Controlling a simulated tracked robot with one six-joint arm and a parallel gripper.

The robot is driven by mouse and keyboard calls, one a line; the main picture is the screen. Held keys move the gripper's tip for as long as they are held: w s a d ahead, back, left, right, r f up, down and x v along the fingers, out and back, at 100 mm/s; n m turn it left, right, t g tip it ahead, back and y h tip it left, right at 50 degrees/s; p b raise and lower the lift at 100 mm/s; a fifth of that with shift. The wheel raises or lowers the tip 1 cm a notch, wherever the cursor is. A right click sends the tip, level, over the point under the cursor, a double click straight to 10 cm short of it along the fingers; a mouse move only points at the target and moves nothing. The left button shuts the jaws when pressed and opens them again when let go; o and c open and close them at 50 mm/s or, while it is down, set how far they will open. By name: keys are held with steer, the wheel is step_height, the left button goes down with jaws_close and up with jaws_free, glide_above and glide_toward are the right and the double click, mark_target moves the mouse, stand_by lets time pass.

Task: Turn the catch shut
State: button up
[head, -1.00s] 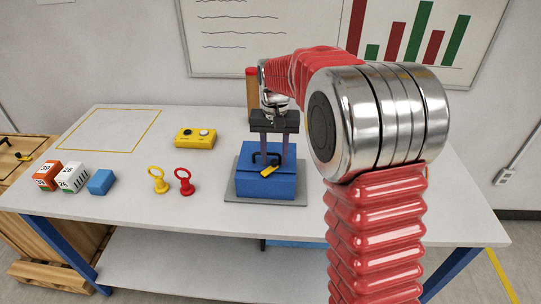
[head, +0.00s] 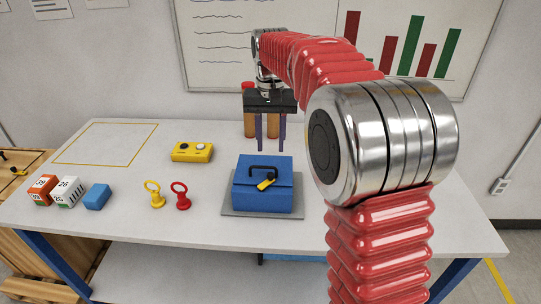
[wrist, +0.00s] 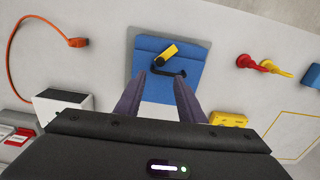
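A blue box (head: 262,200) with a black handle (head: 270,170) on its sloped lid sits on a grey plate (head: 235,212). The yellow catch (head: 266,184) lies slanted on the front of the box, its right end higher. In the wrist view the catch (wrist: 170,50) shows beyond the black handle (wrist: 166,73), at an angle to the box edges. My gripper (head: 270,148) is above and behind the box with its fingers pointing down. The wrist view shows the two fingers (wrist: 158,88) apart with nothing between them. Whether they touch the box cannot be told.
Yellow (head: 154,195) and red (head: 181,196) ring-topped pieces stand left of the box. A yellow control box (head: 192,152) lies behind them. Orange-and-white, white and blue blocks sit far left. Brown cylinders (head: 249,128) stand behind my gripper.

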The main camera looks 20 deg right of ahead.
step_height(320, 180, up, 4)
steer(key=shift+f, duration=0.2)
steer(key=shift+c, duration=0.5)
steer(key=shift+s+r, duration=0.2)
steer(key=shift+s, duration=0.05)
steer(key=c, duration=0.3)
steer(key=shift+n+t, duration=0.4)
steer(key=shift+t, duration=0.3)
steer(key=s, duration=0.2)
steer(key=s+r, duration=0.1)
steer(key=s, duration=0.1)
steer(key=s+r, duration=0.1)
steer(key=s, duration=0.2)
steer(key=shift+a+r, duration=0.1)
steer(key=shift+a, duration=0.05)
jaws_close()
steer(key=s+f+n+t, duration=0.1)
steer(key=s+f, duration=0.3)
steer(key=s, duration=0.7)
steer(key=s+f+n+t, duration=0.1)
steer(key=s+f+t, duration=0.2)
steer(key=s, duration=0.8)
steer(key=shift+a+f, duration=0.4)
steer(key=shift+f, duration=0.1)
steer(key=shift+a, duration=0.1)
